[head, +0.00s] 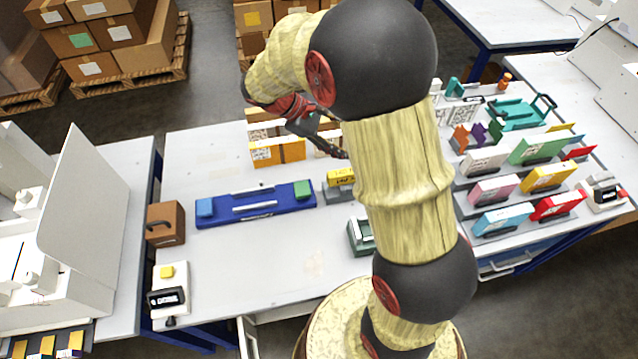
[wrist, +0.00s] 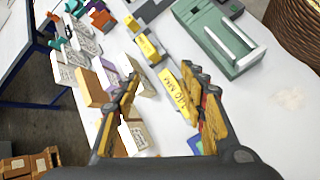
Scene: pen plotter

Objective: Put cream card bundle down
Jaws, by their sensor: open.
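My gripper (head: 322,138) is open above the back of the table in the head view, partly hidden by my arm. In the wrist view its two fingers (wrist: 162,74) stand apart. A pale, cream-looking card bundle (wrist: 139,136) with writing stands by the left finger and shows in the head view (head: 327,147) beside an orange-yellow box (head: 278,152). I cannot tell whether a finger touches it. A yellow labelled block (wrist: 179,95) lies below the fingers, nearer the right one; its grip is not visible.
A blue tray (head: 255,208) lies mid-table, with a green device (head: 360,236) right of it. Coloured card holders (head: 530,150) fill the right side. A brown box (head: 165,222) stands at the left edge. The front middle of the table is clear.

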